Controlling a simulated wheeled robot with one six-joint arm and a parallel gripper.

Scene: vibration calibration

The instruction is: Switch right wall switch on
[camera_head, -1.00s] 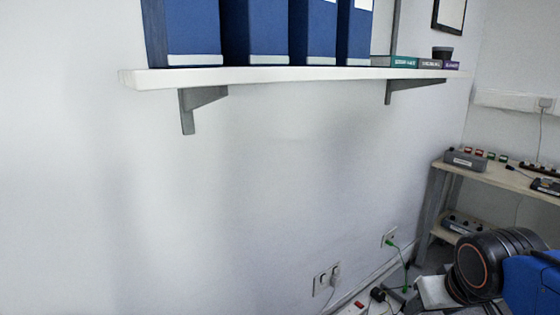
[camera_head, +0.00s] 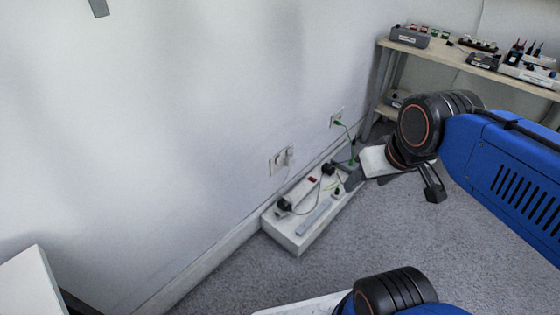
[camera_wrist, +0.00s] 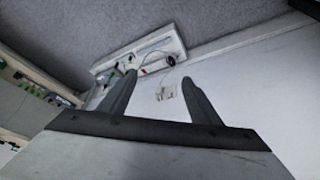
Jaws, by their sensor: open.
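Two wall plates are low on the white wall in the head view. The nearer plate (camera_head: 280,159) has a switch or socket on its left side and a white plug on its right. The farther plate (camera_head: 338,117) has a green plug and cable. I cannot make out any rocker position. My gripper (camera_wrist: 159,79) is open and empty, its two dark fingers apart in the wrist view. A wall plate (camera_wrist: 166,92) shows between the fingers, farther off than they are. In the head view my gripper is partly hidden by my own wrist, above the floor.
A white raised box (camera_head: 302,232) with plugs, cables and a power strip sits on the carpet against the wall. A wooden bench (camera_head: 465,66) with devices stands at the back right. Grey carpet (camera_head: 400,235) is clear in front. A white surface edge (camera_head: 28,285) is at lower left.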

